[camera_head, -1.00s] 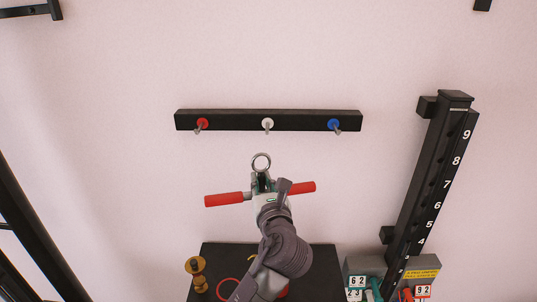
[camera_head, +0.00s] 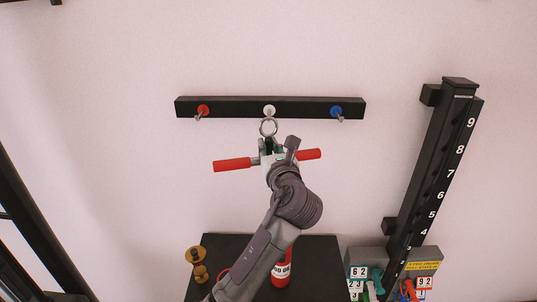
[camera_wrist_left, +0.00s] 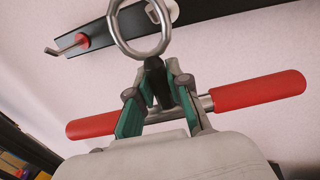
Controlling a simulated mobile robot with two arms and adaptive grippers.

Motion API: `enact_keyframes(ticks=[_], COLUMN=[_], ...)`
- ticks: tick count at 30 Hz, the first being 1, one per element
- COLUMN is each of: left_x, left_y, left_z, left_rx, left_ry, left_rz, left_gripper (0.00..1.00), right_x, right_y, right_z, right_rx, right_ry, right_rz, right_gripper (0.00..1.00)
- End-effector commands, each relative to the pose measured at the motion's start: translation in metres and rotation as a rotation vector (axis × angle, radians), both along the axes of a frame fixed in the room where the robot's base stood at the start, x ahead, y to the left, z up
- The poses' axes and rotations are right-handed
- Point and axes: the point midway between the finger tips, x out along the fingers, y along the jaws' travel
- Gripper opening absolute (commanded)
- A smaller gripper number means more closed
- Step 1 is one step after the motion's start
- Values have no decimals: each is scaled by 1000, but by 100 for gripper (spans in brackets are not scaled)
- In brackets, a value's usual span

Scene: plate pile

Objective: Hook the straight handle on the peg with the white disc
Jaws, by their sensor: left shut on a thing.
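The straight handle (camera_head: 233,164) has red grips on a metal bar and a metal ring (camera_head: 268,127) on top. My left gripper (camera_head: 268,148) is shut on it near its middle, below the ring. In the left wrist view the gripper (camera_wrist_left: 157,90) holds the handle (camera_wrist_left: 260,91) and the ring (camera_wrist_left: 140,28) stands beyond the fingers. The peg with the white disc (camera_head: 269,111) is on the black wall rail; the ring appears just below it in the head view. In the left wrist view the white disc (camera_wrist_left: 163,10) is partly behind the ring; whether they touch I cannot tell. My right gripper is not in view.
The black rail (camera_head: 237,106) also bears a red-disc peg (camera_head: 203,110) and a blue-disc peg (camera_head: 336,111). A black table (camera_head: 225,245) with a wooden object (camera_head: 196,262) and a red cylinder (camera_head: 281,272) is below. A numbered black post (camera_head: 440,165) stands right.

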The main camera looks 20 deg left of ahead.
Motion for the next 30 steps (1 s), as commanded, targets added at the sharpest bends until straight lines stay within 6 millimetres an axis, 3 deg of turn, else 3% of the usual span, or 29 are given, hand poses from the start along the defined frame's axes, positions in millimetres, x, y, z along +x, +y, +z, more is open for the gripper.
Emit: enact_keyframes(ticks=[26,30], left_x=[48,54], left_y=[14,16], left_z=[-3,-5], left_rx=[0,1], left_ry=[-6,-4], left_rz=[0,0], left_gripper=[0,0], right_x=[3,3], right_y=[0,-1], right_z=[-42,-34], right_rx=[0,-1], right_ry=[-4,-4], right_rz=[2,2], right_gripper=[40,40])
